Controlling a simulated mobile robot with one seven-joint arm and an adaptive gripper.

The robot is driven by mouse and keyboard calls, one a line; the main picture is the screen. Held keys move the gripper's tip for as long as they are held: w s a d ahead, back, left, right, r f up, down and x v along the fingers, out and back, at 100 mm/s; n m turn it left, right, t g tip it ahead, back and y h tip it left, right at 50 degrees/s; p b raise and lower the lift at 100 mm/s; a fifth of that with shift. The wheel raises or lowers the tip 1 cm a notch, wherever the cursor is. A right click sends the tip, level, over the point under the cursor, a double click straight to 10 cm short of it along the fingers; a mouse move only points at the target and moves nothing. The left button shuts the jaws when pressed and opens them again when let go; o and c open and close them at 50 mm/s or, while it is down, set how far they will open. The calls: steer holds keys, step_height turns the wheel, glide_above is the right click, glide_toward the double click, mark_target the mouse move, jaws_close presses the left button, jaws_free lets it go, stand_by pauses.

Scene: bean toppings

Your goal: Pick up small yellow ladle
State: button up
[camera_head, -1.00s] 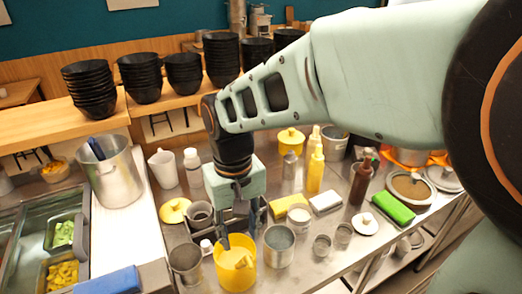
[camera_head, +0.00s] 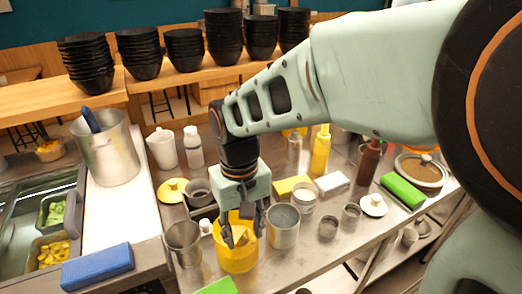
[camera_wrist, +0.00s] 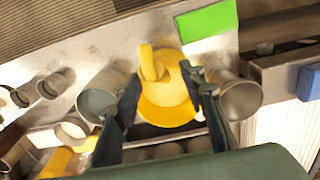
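The small yellow ladle (camera_wrist: 150,62) has its handle sticking up out of a yellow pot (camera_head: 237,262). The pot also shows in the wrist view (camera_wrist: 165,112). The ladle's bowl is hidden or hard to tell from the pot's yellow interior. My gripper (camera_head: 244,238) points down over the pot's mouth. In the wrist view, my gripper (camera_wrist: 161,80) is open, with one dark finger on each side of the ladle handle and clear space between them. Nothing is held.
Metal cups (camera_head: 183,246) and (camera_head: 283,228) stand close on both sides of the pot. A green sponge (camera_wrist: 207,20) lies near it at the counter's front edge. A yellow lid (camera_head: 172,190), bottles and sponges stand behind. A blue block (camera_head: 97,266) is at left.

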steer(key=shift+f, duration=0.6)
steer(key=shift+r, duration=0.1)
jaws_close()
steer(key=shift+r, duration=0.1)
